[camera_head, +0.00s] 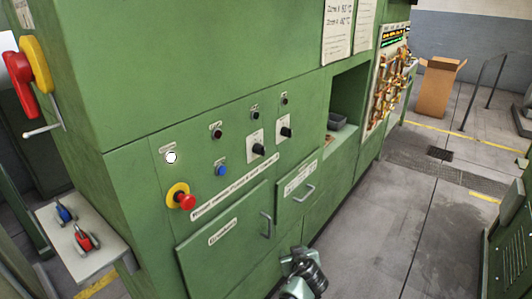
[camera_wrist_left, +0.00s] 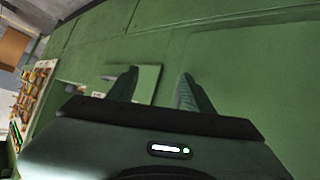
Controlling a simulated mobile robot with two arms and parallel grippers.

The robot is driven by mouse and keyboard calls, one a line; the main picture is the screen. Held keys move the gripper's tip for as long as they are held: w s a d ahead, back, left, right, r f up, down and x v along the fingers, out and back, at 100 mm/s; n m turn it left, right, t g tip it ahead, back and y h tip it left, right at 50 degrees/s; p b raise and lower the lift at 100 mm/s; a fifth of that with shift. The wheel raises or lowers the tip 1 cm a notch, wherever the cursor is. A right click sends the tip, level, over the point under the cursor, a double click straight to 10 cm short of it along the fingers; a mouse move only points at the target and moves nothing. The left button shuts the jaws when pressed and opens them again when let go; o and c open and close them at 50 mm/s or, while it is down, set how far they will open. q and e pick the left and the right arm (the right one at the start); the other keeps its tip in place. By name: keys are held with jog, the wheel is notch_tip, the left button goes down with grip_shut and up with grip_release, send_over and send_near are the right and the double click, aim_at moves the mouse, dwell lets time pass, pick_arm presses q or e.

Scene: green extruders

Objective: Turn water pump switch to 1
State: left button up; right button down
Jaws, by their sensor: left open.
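Two black rotary switches sit on white plates on the green machine panel in the head view: a left one (camera_head: 258,150) and a right one (camera_head: 286,132). Their labels are too small to read, so I cannot tell which is the water pump switch. Each knob sticks out from its plate. My left gripper (camera_wrist_left: 157,75) is open in the left wrist view, with nothing between its fingers, in front of a green surface. One of my arm parts shows at the bottom of the head view, apart from the switches. My right gripper is not identifiable in either view.
A red emergency button (camera_head: 186,201), a blue button (camera_head: 221,171) and a white lamp (camera_head: 171,157) are left of the switches. Two doors with handles lie below. A side shelf (camera_head: 85,262) is at left. Grey floor (camera_head: 395,215) is clear at right.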

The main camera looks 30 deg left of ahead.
pick_arm(q)
jog(key=w+a+r+n+y, duration=0.2)
jog(key=r+n, duration=0.1)
jog(key=r, duration=0.6)
jog(key=w+a+r+n+y, duration=0.2)
jog(key=r+n, duration=0.2)
jog(key=r, duration=0.6)
jog(key=n+g+y, duration=0.1)
jog(key=n+y, duration=0.2)
jog(key=n, duration=0.4)
send_near(261, 151)
jog(key=a, duration=0.2)
jog(key=p+x, duration=0.1)
jog(key=x, duration=0.2)
jog(key=w+p+x, duration=0.1)
jog(key=p+x, duration=0.1)
jog(key=x, duration=0.1)
jog(key=shift+w+a+f, duration=0.2)
grip_shut()
